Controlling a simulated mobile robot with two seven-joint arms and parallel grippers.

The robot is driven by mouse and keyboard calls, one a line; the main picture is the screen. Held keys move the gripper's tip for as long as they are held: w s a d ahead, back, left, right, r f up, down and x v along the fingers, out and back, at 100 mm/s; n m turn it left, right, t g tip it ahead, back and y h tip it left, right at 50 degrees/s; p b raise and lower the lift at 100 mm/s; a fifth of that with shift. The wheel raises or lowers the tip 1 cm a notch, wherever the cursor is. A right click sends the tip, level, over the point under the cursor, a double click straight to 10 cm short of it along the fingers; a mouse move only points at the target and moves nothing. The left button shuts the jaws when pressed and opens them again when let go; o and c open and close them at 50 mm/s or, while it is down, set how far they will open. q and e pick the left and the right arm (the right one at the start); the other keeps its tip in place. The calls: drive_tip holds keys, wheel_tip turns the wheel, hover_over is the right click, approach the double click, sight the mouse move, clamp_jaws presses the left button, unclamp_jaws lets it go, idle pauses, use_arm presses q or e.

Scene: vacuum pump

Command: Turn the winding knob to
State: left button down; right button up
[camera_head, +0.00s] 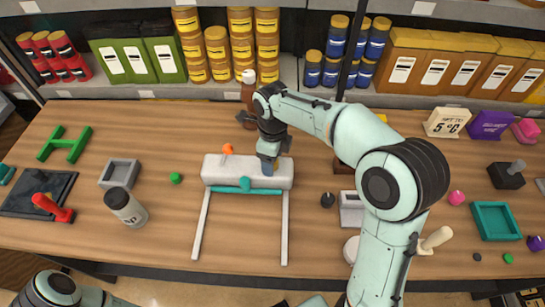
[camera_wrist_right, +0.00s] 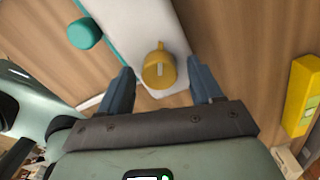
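A white rectangular device (camera_head: 220,170) with two pale legs lies at the middle of the table. A teal knob (camera_head: 245,184) is on its front side, and an orange knob (camera_head: 228,149) is at its back. My right gripper (camera_head: 268,164) is over the device's right end. In the right wrist view, a yellow knob (camera_wrist_right: 158,72) with a pale mark is on the white body, between the open fingers of my right gripper (camera_wrist_right: 162,80). The teal knob also shows there (camera_wrist_right: 85,33). My right gripper hides the yellow knob in the head view. My left gripper is out of view.
A teal tray (camera_head: 495,221) is at the right. Stocked shelves line the back.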

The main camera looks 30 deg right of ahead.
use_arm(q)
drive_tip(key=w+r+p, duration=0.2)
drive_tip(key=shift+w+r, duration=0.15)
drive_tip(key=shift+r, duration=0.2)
use_arm(e)
wheel_tip(320, 180, up, 13)
drive_tip(key=shift+r, duration=0.2)
